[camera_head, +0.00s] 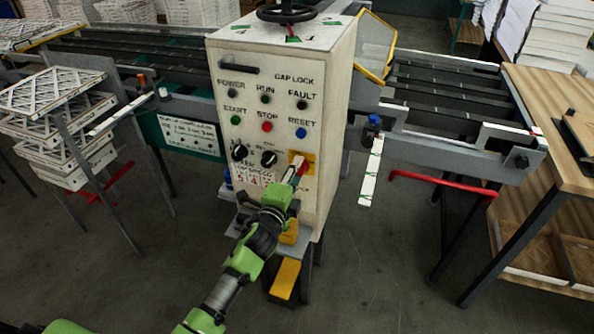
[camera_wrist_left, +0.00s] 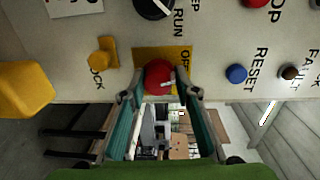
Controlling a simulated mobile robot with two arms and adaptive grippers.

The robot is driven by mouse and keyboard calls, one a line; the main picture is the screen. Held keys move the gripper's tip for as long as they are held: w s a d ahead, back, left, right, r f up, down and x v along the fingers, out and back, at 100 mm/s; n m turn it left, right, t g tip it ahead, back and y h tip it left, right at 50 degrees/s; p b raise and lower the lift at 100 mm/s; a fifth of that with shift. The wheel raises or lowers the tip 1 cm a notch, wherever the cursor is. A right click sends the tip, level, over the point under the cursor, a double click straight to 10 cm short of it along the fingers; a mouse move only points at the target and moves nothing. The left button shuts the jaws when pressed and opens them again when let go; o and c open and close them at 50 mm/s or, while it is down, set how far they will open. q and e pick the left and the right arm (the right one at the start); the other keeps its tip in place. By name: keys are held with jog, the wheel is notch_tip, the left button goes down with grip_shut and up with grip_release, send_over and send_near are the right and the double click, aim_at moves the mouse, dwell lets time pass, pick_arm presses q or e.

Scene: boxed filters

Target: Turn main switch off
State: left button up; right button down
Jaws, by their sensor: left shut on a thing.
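The main switch is a red knob on a yellow plate (camera_head: 309,156) at the lower right of the white control cabinet's front panel (camera_head: 230,110). In the left wrist view the red knob (camera_wrist_left: 159,77) sits between the fingertips of my left gripper (camera_wrist_left: 160,93), which is shut on it. In the head view my left gripper (camera_head: 295,172) reaches up to the plate and hides most of the knob. The yellow plate also shows in the left wrist view (camera_wrist_left: 181,54), with lettering partly covered. The knob's exact angle is hard to tell. My right gripper is not in view.
Black selector knobs (camera_head: 269,159) and a red stop button (camera_head: 267,127) are on the same panel. A yellow block (camera_wrist_left: 24,88) sticks out nearby in the wrist view. Conveyors flank the cabinet, and a wooden table (camera_head: 545,120) stands at right.

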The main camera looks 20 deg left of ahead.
pick_arm(q)
jog(key=shift+s+f+n, duration=0.1)
jog(key=shift+f+n, duration=0.35)
jog(key=shift+n, duration=0.25)
jog(key=shift+f, duration=0.1)
jog(key=o, duration=0.9)
jog(key=shift+o, duration=0.5)
jog(key=shift+r, duration=0.2)
jog(key=s, duration=1.2)
jog(key=shift+a+r, duration=0.25)
jog(key=shift+r, duration=0.15)
